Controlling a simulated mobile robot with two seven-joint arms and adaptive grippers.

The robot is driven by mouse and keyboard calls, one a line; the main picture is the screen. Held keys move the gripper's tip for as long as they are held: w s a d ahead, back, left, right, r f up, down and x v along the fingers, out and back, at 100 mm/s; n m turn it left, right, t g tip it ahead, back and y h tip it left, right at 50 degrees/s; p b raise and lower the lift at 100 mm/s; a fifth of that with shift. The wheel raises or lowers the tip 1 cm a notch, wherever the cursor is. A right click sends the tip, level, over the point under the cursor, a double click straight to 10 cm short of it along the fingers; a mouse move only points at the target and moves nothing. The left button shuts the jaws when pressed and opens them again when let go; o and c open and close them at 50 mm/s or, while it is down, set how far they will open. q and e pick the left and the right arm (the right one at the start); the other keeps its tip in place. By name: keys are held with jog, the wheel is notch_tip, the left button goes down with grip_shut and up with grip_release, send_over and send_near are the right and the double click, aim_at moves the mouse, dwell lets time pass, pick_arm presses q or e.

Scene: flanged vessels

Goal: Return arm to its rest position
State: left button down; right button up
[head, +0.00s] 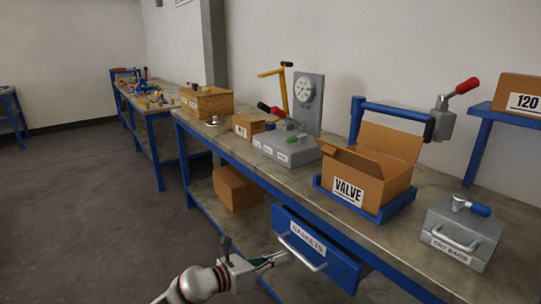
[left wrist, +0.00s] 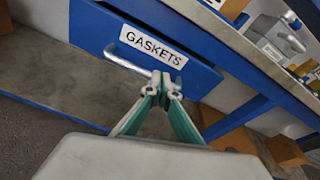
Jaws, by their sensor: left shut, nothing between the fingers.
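My left gripper (head: 275,259) is in front of the blue drawer (head: 335,262) labelled GASKETS, under the bench. In the left wrist view its green-sided fingers (left wrist: 162,84) are together at the tips, with nothing between them. The tips appear close to the drawer's metal bar handle (left wrist: 130,62); I cannot tell whether they touch it. The handle also shows in the head view (head: 301,254). My right gripper is not in view.
The long workbench (head: 405,240) carries an open VALVE carton (head: 372,172) in a blue tray, a grey DRY RAGS box (head: 463,232) and a gauge panel (head: 307,100). A cardboard box (head: 236,190) sits on the lower shelf. The floor (head: 80,200) on the left is clear.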

pick_arm(q)
jog(key=s+a+f+m+y+p, duration=0.3)
jog(key=s+a+m, duration=0.4)
jog(key=s+m, duration=0.4)
jog(key=s+a+f+m+t+y+p, duration=0.1)
jog(key=s+a+f+m+y, duration=0.3)
jog(key=s+a+m, duration=0.4)
jog(key=s+a+f+m+y+p, duration=0.3)
jog(key=s+a+f+m, duration=0.3)
jog(key=s+m, duration=0.7)
jog(key=s+a+p, duration=0.1)
jog(key=s, duration=0.5)
jog(key=shift+s+a+m+t+p, duration=0.3)
jog(key=shift+s+a, duration=0.05)
jog(key=shift+s, duration=0.05)
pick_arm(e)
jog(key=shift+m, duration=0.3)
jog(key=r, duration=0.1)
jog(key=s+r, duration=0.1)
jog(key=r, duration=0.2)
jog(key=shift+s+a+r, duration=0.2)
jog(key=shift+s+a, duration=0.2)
